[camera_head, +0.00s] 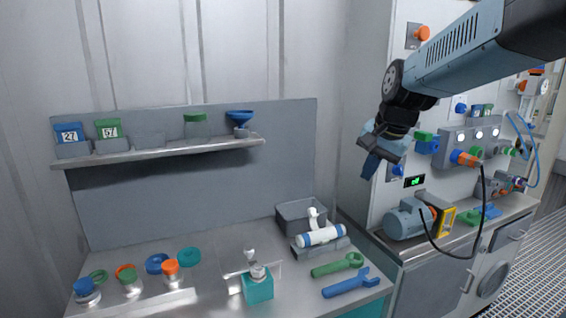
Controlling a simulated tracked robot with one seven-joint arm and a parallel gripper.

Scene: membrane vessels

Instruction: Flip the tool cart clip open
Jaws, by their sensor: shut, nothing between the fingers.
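My gripper (371,167) hangs from my arm at the upper right, in front of the wall panel. It points down and to the left, and its blue fingers look shut and empty. It is above and to the right of the grey bench (215,300), apart from everything on it. I cannot pick out the tool cart clip with certainty. A white cylinder with blue bands (320,236) lies in a grey holder on the bench, with a small white upright part (314,218) behind it.
A green wrench (338,265) and a blue wrench (346,284) lie at the bench's right. A teal block (258,287) stands beside a clear plate. Coloured caps and rings are on the left. A shelf (160,150) holds containers. A motor (405,220) and black cable are at right.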

